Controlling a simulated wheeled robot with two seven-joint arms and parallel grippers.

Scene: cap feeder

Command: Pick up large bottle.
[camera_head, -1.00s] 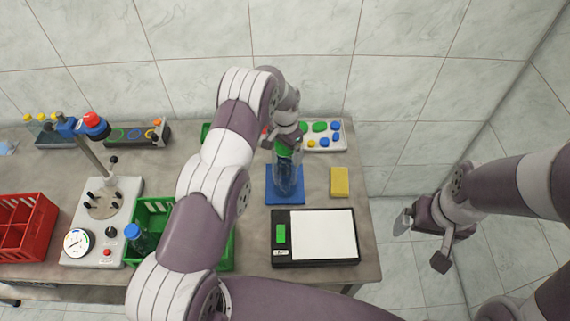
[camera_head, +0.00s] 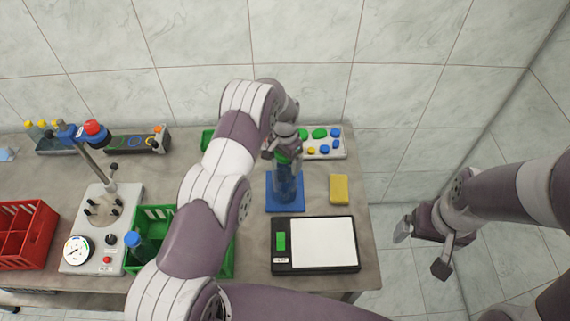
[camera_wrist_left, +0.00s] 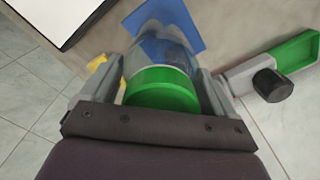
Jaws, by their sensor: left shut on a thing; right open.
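The large bottle (camera_head: 287,187) is clear and tinted blue, with a green cap (camera_wrist_left: 162,88). It is upright at the blue mat (camera_head: 271,205); I cannot tell whether its base touches the mat. My left gripper (camera_head: 283,152) comes from above and is shut on the bottle at its green cap. In the left wrist view the fingers (camera_wrist_left: 163,90) lie on both sides of the cap. My right gripper (camera_head: 422,246) is open and empty, off the table to the right.
A black-framed scale (camera_head: 322,243) lies in front of the mat, and a yellow sponge (camera_head: 339,189) lies to its right. A tray of coloured caps (camera_head: 325,151) is behind. A green crate (camera_head: 157,214), a capping machine (camera_head: 100,225) and a red crate (camera_head: 40,232) stand to the left.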

